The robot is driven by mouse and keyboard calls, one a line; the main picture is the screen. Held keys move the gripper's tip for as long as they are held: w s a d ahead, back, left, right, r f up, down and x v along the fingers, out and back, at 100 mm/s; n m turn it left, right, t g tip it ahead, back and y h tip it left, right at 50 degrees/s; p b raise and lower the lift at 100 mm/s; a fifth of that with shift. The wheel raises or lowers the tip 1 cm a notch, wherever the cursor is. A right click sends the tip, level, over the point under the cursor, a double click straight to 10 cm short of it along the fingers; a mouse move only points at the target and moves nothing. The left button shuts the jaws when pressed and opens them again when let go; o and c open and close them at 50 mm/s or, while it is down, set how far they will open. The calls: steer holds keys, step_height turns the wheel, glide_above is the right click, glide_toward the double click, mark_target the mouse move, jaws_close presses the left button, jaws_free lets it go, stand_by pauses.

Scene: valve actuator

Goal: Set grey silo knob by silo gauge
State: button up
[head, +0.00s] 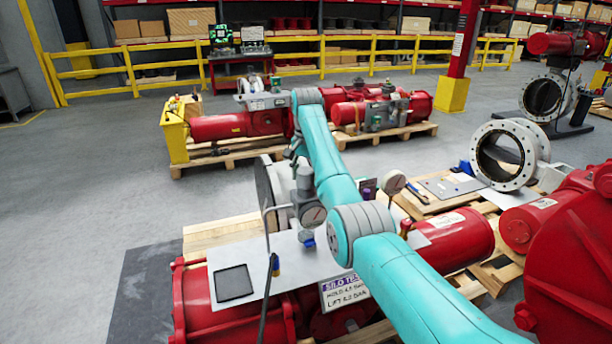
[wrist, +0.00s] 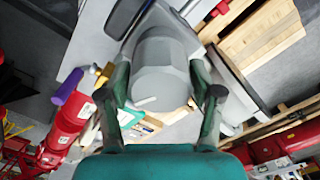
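The grey silo knob (wrist: 158,75) fills the middle of the wrist view, with a short white mark on its face. My gripper (wrist: 160,80) has one finger on each side of it. The fingers look very close to the knob, but I cannot tell whether they touch it. In the head view the knob (head: 304,178) sits on top of a grey regulator, below my gripper (head: 298,160), which is small and partly hidden there. The round silo gauge (head: 312,215) is on the regulator below the knob. Its needle is too small to read.
A sign (head: 345,290) with partly legible hold and lift values stands by the plate (head: 285,265). A second gauge (head: 393,182) stands to the right. A dark disc (wrist: 238,88) is close to the right finger in the wrist view. Red actuators and pallets surround the spot.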

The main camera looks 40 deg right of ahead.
steer(key=c, duration=0.5)
steer(key=shift+n, duration=0.4)
steer(key=n, duration=1.1)
stand_by(0.4)
steer(key=o, duration=1.2)
